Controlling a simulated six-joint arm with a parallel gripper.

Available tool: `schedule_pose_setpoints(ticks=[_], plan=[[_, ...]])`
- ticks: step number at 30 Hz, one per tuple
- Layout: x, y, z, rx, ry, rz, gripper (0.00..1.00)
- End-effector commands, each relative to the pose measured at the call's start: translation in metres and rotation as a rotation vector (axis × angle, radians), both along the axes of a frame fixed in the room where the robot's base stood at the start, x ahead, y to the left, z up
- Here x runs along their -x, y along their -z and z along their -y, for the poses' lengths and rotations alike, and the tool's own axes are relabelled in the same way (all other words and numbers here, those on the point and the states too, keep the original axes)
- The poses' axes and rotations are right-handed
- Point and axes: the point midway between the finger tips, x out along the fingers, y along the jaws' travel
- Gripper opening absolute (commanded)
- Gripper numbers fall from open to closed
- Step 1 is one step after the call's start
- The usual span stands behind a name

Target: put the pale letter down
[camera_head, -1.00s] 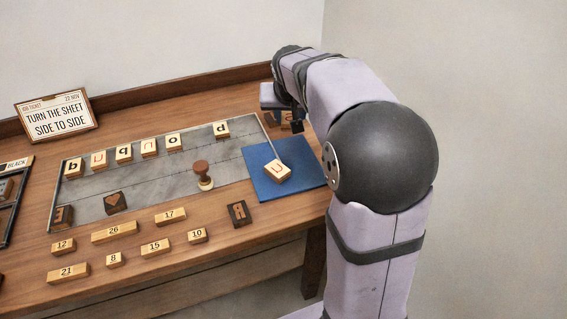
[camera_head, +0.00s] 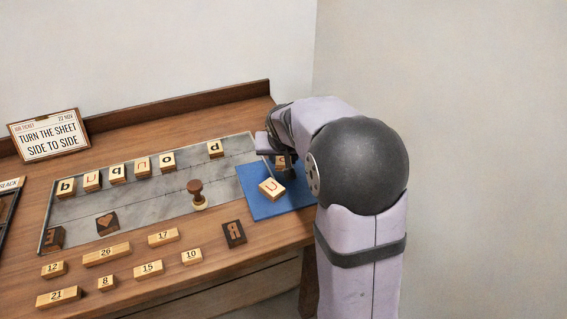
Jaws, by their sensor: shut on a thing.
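My gripper (camera_head: 281,158) is at the far right part of the blue mat (camera_head: 261,211), partly hidden by my own arm. It is shut on a small pale letter block (camera_head: 281,163), of which only a part shows; its letter cannot be read, and I cannot tell whether it touches the mat. Another pale block with a reddish letter (camera_head: 271,188) lies on the mat, nearer the front and slightly left of the gripper.
A grey metal bed (camera_head: 150,198) holds a row of pale letter blocks (camera_head: 116,174), a wooden-handled stamp (camera_head: 197,194) and a dark heart block (camera_head: 107,223). Several numbered pale blocks (camera_head: 106,253) lie in front. A dark letter block (camera_head: 233,234) lies near the mat's front left.

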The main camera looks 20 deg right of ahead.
Motion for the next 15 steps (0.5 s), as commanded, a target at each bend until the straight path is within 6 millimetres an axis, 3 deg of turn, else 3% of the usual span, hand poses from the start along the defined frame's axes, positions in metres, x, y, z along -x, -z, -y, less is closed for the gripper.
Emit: schedule_pose_setpoints(ticks=[6,15], plan=[[0.0,0.021,0.0,0.001,-0.001,0.0,0.13],[0.0,0.021,0.0,0.001,-0.001,0.001,0.13]])
